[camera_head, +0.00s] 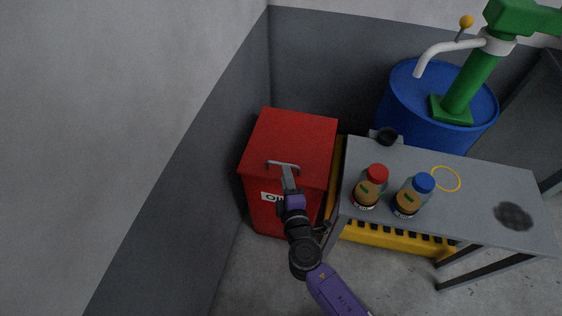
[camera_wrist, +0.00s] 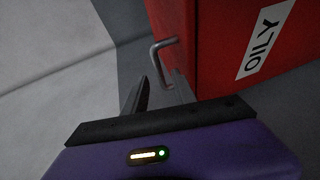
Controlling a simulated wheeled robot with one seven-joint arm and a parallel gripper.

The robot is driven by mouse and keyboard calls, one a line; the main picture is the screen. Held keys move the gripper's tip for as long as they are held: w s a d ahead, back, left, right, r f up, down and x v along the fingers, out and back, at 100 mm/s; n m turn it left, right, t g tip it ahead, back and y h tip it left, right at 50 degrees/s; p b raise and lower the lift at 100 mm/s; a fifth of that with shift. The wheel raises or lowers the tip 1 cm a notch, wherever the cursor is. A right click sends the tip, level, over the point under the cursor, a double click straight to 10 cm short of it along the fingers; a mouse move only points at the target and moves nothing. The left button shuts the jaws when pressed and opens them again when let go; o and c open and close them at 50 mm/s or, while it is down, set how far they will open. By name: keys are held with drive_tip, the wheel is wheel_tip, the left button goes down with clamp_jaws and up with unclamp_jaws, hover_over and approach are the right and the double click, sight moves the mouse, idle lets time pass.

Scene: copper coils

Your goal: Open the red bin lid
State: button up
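The red bin (camera_head: 275,205) stands against the grey wall, with its flat red lid (camera_head: 292,140) shut. A grey bar handle (camera_head: 280,164) sits at the lid's front edge; it also shows in the wrist view (camera_wrist: 154,58). My gripper (camera_head: 288,172) is right at the handle, in front of the bin. In the wrist view its two fingers (camera_wrist: 160,80) are apart with a gap between them, and the handle's bent end lies just beyond this gap. I cannot tell whether the fingers touch the handle. A white "OILY" label (camera_wrist: 264,40) is on the bin's front.
A blue drum (camera_head: 400,105) with a green pump is behind. The wall is close on the left.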

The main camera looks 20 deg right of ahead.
drive_tip(key=x, duration=0.6)
clamp_jaws()
drive_tip(key=shift+s, duration=0.1)
idle(1.3)
